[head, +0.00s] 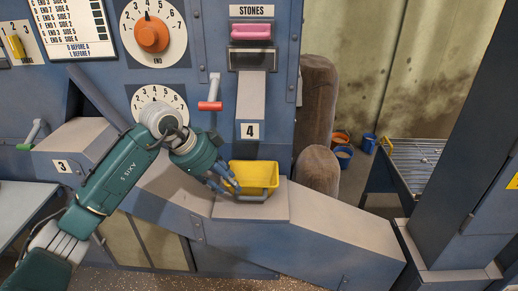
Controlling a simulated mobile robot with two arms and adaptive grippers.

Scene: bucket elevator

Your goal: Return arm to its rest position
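My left arm comes in from the lower left, and its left gripper (226,181) is at the left side of a yellow bin (256,174). The bin sits upright on the grey ledge (222,206) below the chute marked 4. The fingers point right and down, close to the bin's left wall. I cannot tell whether they touch it, or whether they are open or shut. My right gripper is not in view.
A blue machine panel carries an orange dial (152,35), a pink handle (251,32) and a red-ended lever (210,106). The sloping grey housing (335,236) runs to the lower right. A metal rack (415,160) and small buckets (343,155) stand behind.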

